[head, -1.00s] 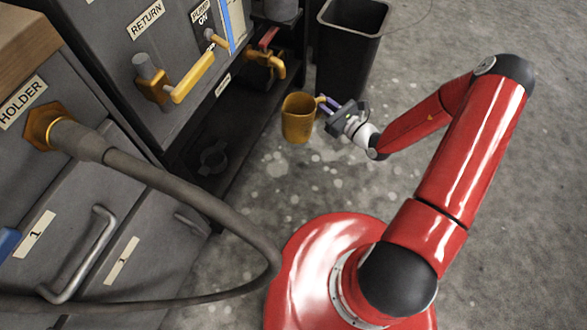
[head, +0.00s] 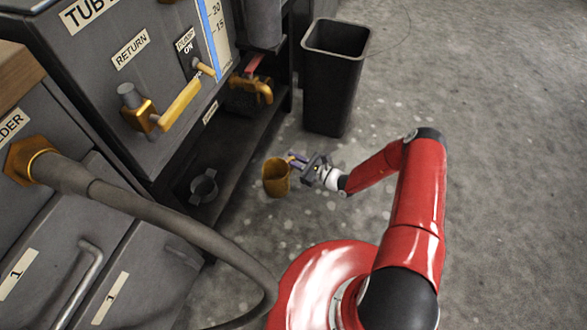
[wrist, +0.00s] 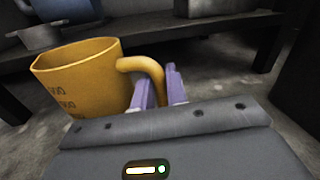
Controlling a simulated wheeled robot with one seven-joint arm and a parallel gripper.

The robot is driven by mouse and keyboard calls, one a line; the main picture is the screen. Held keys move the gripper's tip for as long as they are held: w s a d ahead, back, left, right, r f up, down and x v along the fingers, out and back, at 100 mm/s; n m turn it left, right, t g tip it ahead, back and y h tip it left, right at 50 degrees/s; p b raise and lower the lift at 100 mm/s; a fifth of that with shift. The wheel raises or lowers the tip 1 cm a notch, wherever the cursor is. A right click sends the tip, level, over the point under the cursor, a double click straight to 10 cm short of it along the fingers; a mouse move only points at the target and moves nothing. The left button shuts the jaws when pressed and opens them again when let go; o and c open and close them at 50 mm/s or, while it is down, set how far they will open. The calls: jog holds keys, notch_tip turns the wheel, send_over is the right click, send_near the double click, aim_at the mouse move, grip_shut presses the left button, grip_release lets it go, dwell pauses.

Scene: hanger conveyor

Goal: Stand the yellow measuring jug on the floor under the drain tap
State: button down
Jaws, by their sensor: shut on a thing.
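The yellow measuring jug (head: 276,178) is held by its handle in my gripper (head: 297,160), low over the floor beside the machine's lower shelf. In the wrist view the jug (wrist: 80,80) is roughly upright, slightly tilted in the picture, with dark marks on its side. My gripper's purple fingers (wrist: 160,88) are shut on the handle. The drain tap (head: 262,90), yellow with a red lever, sticks out of the machine above and left of the jug. I cannot tell whether the jug's base touches the floor.
A black bin (head: 334,80) stands on the floor behind my gripper. A grey ring-shaped part (head: 203,187) sits on the low dark shelf (head: 240,155). A thick hose (head: 180,225) arcs across the front left. The floor to the right is clear.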

aim_at(282, 174)
jog(key=shift+f+b, duration=0.45)
jog(key=shift+f, duration=1.85)
jog(key=shift+f, duration=0.15)
jog(key=c, duration=1.4)
grip_release()
